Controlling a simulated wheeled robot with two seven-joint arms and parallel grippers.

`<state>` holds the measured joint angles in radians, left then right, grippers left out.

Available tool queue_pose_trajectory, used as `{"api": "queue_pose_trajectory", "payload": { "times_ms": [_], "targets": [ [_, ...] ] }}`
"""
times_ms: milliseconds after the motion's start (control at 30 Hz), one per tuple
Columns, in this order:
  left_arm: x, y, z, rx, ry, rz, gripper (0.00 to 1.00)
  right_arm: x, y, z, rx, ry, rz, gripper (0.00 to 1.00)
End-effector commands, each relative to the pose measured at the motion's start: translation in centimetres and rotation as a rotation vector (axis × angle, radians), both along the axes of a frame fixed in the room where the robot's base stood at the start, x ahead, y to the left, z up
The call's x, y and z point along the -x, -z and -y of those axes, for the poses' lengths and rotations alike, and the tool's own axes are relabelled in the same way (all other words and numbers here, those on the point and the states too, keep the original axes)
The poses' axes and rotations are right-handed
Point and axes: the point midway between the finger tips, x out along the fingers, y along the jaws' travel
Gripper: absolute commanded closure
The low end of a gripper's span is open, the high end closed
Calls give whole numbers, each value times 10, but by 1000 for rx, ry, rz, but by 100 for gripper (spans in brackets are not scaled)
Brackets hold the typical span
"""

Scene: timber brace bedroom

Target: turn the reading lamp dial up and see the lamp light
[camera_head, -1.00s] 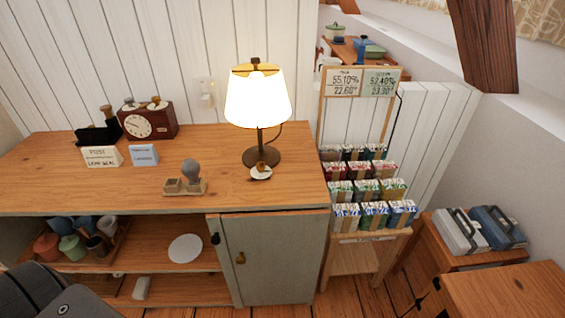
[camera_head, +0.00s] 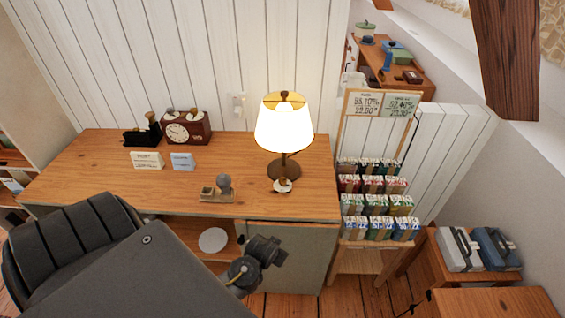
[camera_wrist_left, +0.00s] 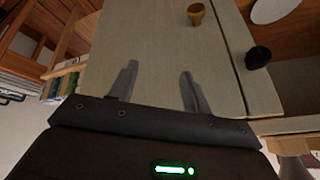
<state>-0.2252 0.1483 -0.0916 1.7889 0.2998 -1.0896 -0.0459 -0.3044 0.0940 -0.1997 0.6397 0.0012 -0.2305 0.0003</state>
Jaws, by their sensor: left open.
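The reading lamp (camera_head: 284,130) stands on the right part of the wooden desk top (camera_head: 110,175). Its shade glows bright white-yellow. In front of its dark round base is a small pale disc with a brown knob (camera_head: 283,184), which looks like the dial; its setting is too small to read. In the left wrist view my left gripper (camera_wrist_left: 158,68) is open and empty, its fingers in front of the pale cabinet door (camera_wrist_left: 150,45) below the desk top. In the head view, dark parts of my arm fill the lower left, and the fingers cannot be made out. My right gripper is not seen.
A stamp-like item on a small wooden holder (camera_head: 218,190), two cards and a red-brown clock (camera_head: 186,128) stand left of the lamp. A rack of small boxes (camera_head: 370,200) stands right of the desk. The desk top between holder and lamp is clear.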

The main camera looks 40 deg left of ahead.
Motion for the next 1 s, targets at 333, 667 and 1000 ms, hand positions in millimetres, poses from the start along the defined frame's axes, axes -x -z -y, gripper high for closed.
{"api": "queue_pose_trajectory", "payload": {
  "times_ms": [333,667,1000],
  "targets": [
    [-108,-190,-70,48,-320,299,52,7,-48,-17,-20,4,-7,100],
    [-121,-192,-83,43,-359,326,52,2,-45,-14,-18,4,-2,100],
    [-157,-151,-103,44,-359,324,52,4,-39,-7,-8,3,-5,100]
  ]
}}
